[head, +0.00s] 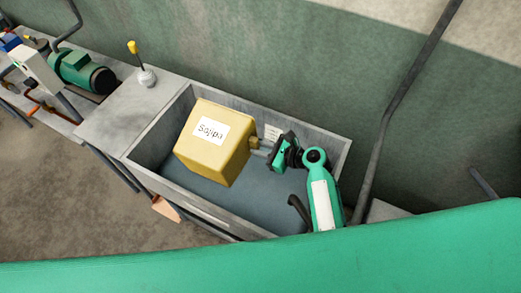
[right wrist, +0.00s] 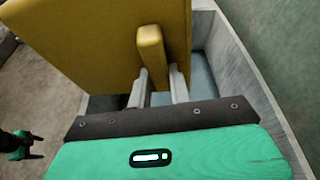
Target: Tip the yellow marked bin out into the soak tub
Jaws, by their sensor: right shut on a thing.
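The yellow bin (head: 202,155) has a white label reading something like "Sojipa". It is held over the grey soak tub (head: 146,178) and looks tilted, its label face turned up toward the head camera; its opening and contents are hidden. My right gripper (head: 262,147) is shut on the handle at the bin's right side. In the right wrist view, the two fingers (right wrist: 160,85) sit on either side of the yellow handle (right wrist: 151,48). The tub's floor is blue-grey, with no grain visible on it. My left gripper (right wrist: 38,148) shows small at the left of the right wrist view, fingers apart and empty.
A grey bench (head: 115,118) adjoins the tub on the left, with a yellow-topped lever (head: 147,77) and a green motor (head: 82,70). A dark pipe (head: 399,98) runs along the green wall at right.

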